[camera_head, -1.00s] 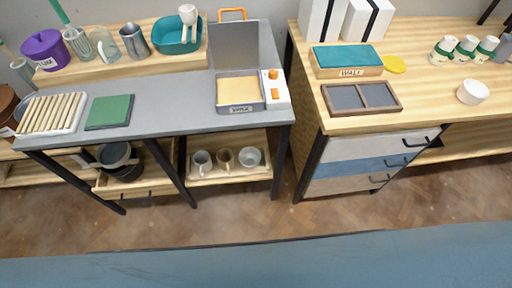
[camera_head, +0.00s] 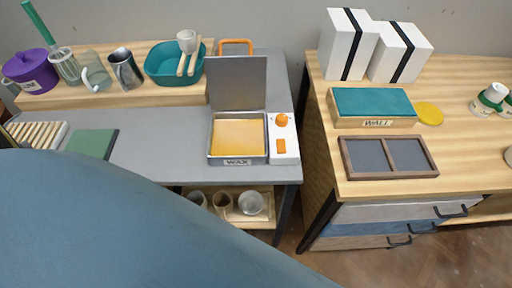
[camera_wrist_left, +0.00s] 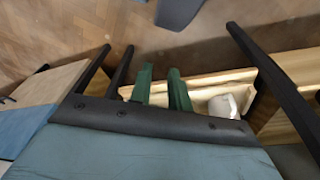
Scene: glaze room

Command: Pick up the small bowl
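A small grey bowl (camera_head: 251,203) sits on the low shelf under the left worktable, beside the mugs, in the head view. A small white round bowl-like piece (camera_head: 509,155) is cut off by the right edge on the right table. In the left wrist view two dark green fingers, which I take as my left gripper (camera_wrist_left: 160,76), stand apart with nothing seen between them but shelf and floor. A pale cup-like thing (camera_wrist_left: 224,105) is on the shelf beside them; I cannot tell which piece it is. My right gripper is not in view.
A wax pan (camera_head: 238,158) stands near the left worktable's front edge, above the low shelf (camera_head: 262,222). Dark table legs (camera_head: 286,213) flank the shelf. Mugs (camera_head: 222,204) stand close to the bowl. A drawer cabinet (camera_head: 380,228) is at the right.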

